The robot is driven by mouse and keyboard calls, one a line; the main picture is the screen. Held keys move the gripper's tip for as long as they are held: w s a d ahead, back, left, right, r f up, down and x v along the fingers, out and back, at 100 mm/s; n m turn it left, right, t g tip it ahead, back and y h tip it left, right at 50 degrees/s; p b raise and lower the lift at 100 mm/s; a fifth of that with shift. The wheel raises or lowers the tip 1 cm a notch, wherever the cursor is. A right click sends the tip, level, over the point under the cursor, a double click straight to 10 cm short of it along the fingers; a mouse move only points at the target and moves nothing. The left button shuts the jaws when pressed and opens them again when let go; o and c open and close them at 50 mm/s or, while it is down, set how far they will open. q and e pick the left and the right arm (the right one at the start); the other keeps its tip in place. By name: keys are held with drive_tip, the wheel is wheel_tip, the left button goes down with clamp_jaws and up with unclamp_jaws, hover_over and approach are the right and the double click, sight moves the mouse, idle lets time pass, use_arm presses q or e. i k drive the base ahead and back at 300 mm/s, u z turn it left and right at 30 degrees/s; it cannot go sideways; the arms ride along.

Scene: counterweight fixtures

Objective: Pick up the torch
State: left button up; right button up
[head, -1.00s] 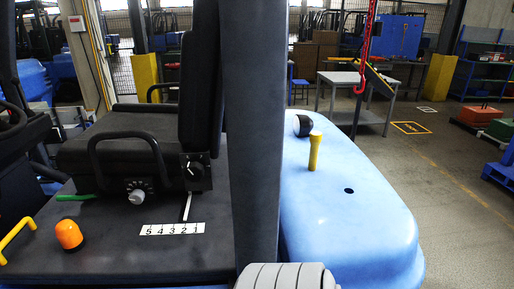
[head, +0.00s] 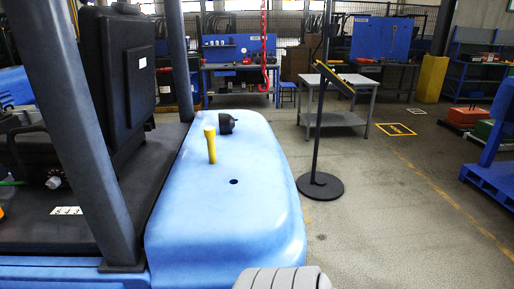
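I cannot make out a torch for certain. A short black rounded object (head: 227,123) lies on top of the blue counterweight (head: 225,215), near its far end; I cannot tell what it is. A yellow peg with a wider head (head: 210,146) stands upright nearer to me on the same blue top, with a small dark hole (head: 234,182) to its right. Neither of my grippers shows in the head view.
Dark truck posts and a seat (head: 115,80) fill the left. A black stand with a round base (head: 320,187) is on the floor to the right, before a grey table (head: 340,95). A red hook (head: 264,75) hangs behind.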

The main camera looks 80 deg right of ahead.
sight(210, 132)
drive_tip(key=k, duration=0.45)
drive_tip(key=z, duration=0.75)
